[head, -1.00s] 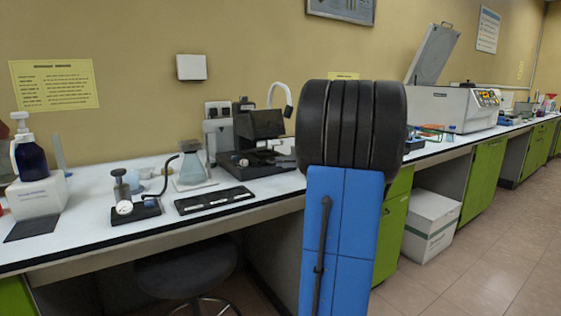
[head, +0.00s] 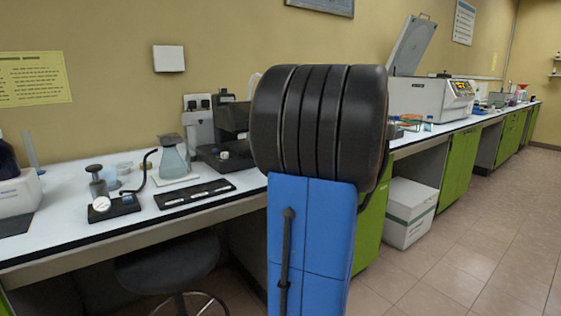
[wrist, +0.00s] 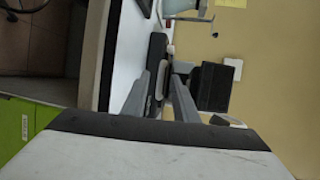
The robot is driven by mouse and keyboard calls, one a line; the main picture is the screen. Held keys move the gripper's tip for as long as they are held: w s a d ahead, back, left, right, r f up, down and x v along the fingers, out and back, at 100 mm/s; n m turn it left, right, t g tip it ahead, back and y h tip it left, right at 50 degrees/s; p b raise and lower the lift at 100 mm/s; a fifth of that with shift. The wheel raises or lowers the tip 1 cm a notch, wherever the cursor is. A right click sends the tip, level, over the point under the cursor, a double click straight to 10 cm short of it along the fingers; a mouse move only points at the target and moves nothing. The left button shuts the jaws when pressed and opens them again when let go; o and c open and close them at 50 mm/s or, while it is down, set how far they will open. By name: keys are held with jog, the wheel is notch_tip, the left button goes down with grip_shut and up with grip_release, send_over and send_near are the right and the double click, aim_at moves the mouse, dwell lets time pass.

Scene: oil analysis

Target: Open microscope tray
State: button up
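The black microscope (head: 228,121) stands on the white bench in the head view, partly hidden behind my arm. Its low black base (head: 222,160) shows at the left of my arm. I cannot make out the tray as a separate part or tell whether it is open. In the wrist view, turned on its side, the microscope's dark box (wrist: 213,87) is to the right of my gripper (wrist: 160,76). My two grey fingers are apart with nothing between them, pointing toward the black base (wrist: 157,50). The gripper is hidden in the head view.
A black slide rack (head: 195,194), a flask on a stand (head: 173,160) and a small gauge device (head: 101,204) stand left of the microscope. A stool (head: 170,262) is under the bench. A white box (head: 410,212) is on the floor at right.

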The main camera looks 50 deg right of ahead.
jog(key=shift+s, duration=0.1)
jog(key=v, duration=1.7)
jog(key=shift+s+d, duration=0.1)
dwell(0.4)
jog(key=w+a+f+n+g+y, duration=0.25)
jog(key=w+a+f, duration=0.2)
jog(key=a, duration=0.55)
jog(key=w+a+f+n+g+y, duration=0.15)
jog(key=w+a+f+g, duration=0.3)
jog(key=a, duration=0.65)
jog(key=s+a+f+n+g+h, duration=0.1)
jog(key=s+a+f+n+h, duration=0.1)
jog(key=a, duration=0.5)
jog(key=s+a+f+n+g+h, duration=0.1)
jog(key=s+a+f+n+h, duration=0.1)
jog(key=s+a+f+n, duration=0.2)
jog(key=s+a+f+n+g+h, duration=0.1)
jog(key=s+a+f+n+h, duration=0.1)
jog(key=a+f+n, duration=0.5)
jog(key=shift+s+a+g, duration=0.3)
jog(key=shift+s+a, duration=0.25)
jog(key=shift+a, duration=1.2)
jog(key=shift+f, duration=0.15)
